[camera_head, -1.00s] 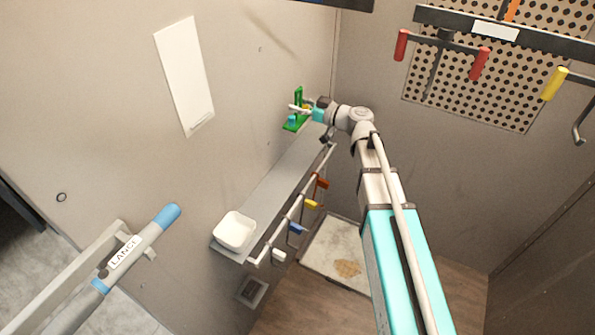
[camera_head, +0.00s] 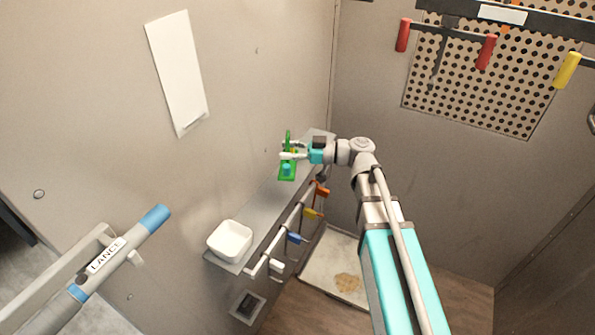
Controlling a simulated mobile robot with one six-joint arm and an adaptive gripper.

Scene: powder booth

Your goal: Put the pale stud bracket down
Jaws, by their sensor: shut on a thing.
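The stud bracket (camera_head: 288,178) is bright green in the head view, with an upright plate, a flat foot and a pale blue stud (camera_head: 287,168) on the foot. My gripper (camera_head: 289,151) is shut on it, coming from the right with its pale fingers at the upright plate. The bracket is upright over the left edge of the grey shelf (camera_head: 258,207), towards its far half. I cannot tell whether its foot touches the shelf. The fingers partly hide the plate.
A white square dish (camera_head: 230,240) stands at the shelf's near end. A rail (camera_head: 284,226) with several coloured hooks runs along the shelf's right side. The wall is close on the left. The shelf's middle is bare. A labelled lance (camera_head: 110,255) is at lower left.

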